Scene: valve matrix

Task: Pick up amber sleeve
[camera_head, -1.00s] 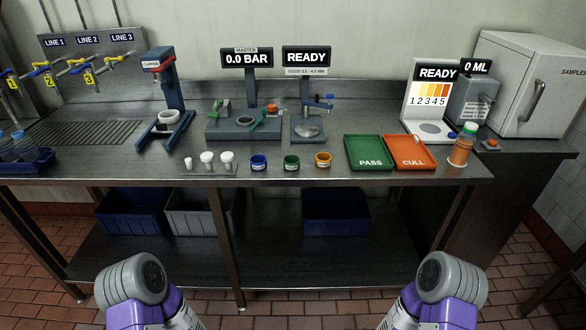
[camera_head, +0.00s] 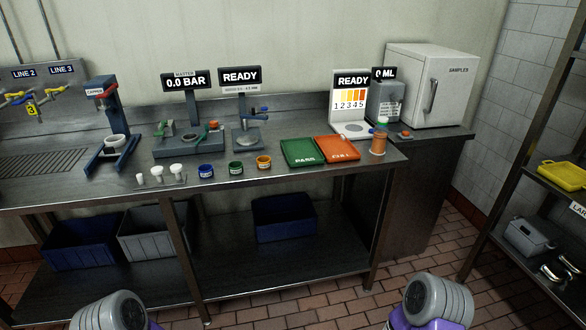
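The amber sleeve (camera_head: 264,162) is a small yellow-orange ring with a pale label, standing upright on the steel bench. It is at the right end of a row of three, beside a green sleeve (camera_head: 236,168) and a blue sleeve (camera_head: 206,171). The three stand apart from each other. Only grey and purple parts of my two arms show at the bottom edge, well short of the bench. Neither gripper is in view.
A green PASS tray (camera_head: 298,152) and an orange CULL tray (camera_head: 337,148) lie right of the amber sleeve. White cups (camera_head: 159,173) stand to the left. A gauge stand (camera_head: 248,139) is behind. A shelf rack with a yellow bin (camera_head: 562,176) stands at far right.

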